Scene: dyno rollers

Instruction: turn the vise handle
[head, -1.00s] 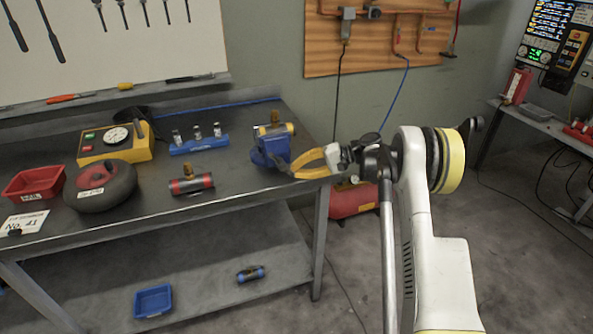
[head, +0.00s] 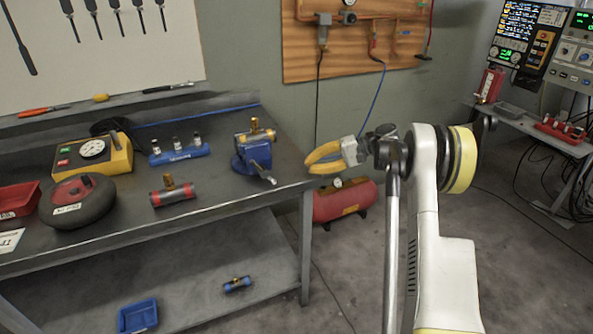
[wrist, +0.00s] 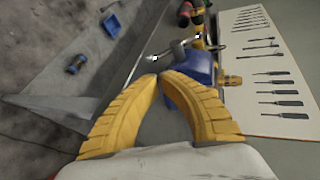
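The blue vise (head: 255,152) stands on the bench's right end, with a brass-coloured fitting (head: 257,133) at its top. Its silver handle (head: 266,179) sticks out at the front, low on the vise. My gripper (head: 307,161), with yellow fingers, is right of the vise and apart from it. In the wrist view the two fingertips (wrist: 159,76) come together with nothing visible between them. There the handle (wrist: 166,53) lies just beyond the tips, with the blue vise body (wrist: 203,68) to its right.
The dark bench (head: 215,190) also carries a red-and-black cylinder (head: 173,195), a blue rack (head: 180,154) and a yellow gauge box (head: 95,158). A red tank (head: 343,200) stands on the floor right of the bench. The space between vise and gripper is clear.

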